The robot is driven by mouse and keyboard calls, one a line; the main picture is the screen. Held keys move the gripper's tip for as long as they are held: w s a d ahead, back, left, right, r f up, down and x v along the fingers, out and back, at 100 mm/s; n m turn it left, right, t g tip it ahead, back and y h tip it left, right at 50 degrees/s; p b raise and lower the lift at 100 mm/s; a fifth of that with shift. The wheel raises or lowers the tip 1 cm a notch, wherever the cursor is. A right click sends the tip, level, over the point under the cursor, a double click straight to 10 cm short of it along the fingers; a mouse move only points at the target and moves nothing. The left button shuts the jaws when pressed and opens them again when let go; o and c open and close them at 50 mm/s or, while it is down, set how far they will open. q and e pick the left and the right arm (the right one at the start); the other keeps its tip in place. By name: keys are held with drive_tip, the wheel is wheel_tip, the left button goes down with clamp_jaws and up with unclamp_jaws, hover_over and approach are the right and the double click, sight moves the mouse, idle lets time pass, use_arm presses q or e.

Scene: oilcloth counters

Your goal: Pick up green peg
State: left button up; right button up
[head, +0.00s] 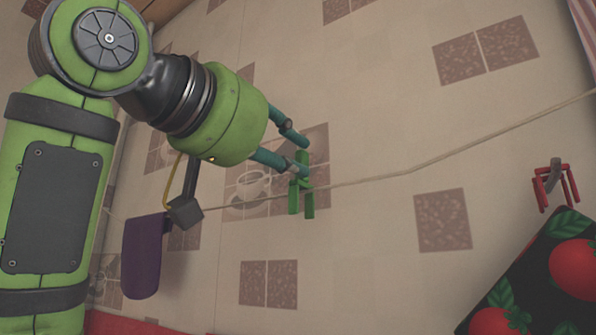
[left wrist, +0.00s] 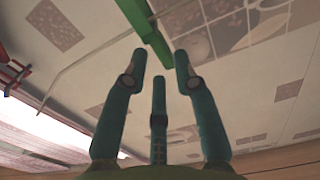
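The green peg (head: 308,198) is in the middle of the head view, by the pale cord. In the left wrist view the green peg (left wrist: 147,30) lies beyond my fingertips, slanting across the gap between them. My left gripper (head: 297,153) has teal fingers spread apart, with the lower fingertip overlapping the peg's upper end. I cannot tell whether they touch. In the left wrist view the fingers (left wrist: 160,62) stand open with nothing between them. My right gripper is not in view.
A pale cord (head: 430,163) runs across the tile-patterned oilcloth (head: 370,90). A red peg-like thing (head: 541,190) is at the right, near a dark tomato-print cloth (head: 531,262). A purple piece (head: 142,258) is at the left. The oilcloth right of the gripper is mostly clear.

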sight(300, 153)
use_arm(q)
drive_tip(key=x, duration=0.4)
drive_tip(key=shift+f+p, duration=0.1)
drive_tip(key=shift+p, duration=0.3)
drive_tip(key=shift+w, duration=0.1)
drive_tip(key=c, duration=0.4)
drive_tip(key=shift+a, duration=0.1)
drive_tip(key=shift+c, duration=0.8)
drive_tip(key=shift+d, duration=0.2)
drive_tip(key=shift+a+r, duration=0.15)
drive_tip(key=shift+r, duration=0.55)
drive_tip(key=r, duration=0.2)
drive_tip(key=d+r, duration=0.1)
drive_tip(key=shift+s+r, duration=0.15)
drive_tip(key=shift+s, duration=0.2)
drive_tip(key=s+d+r+p, duration=0.3)
drive_tip(key=s+d+r, duration=0.3)
drive_tip(key=d, duration=0.2)
drive_tip(key=shift+s+d, duration=0.15)
drive_tip(key=shift+s, duration=0.05)
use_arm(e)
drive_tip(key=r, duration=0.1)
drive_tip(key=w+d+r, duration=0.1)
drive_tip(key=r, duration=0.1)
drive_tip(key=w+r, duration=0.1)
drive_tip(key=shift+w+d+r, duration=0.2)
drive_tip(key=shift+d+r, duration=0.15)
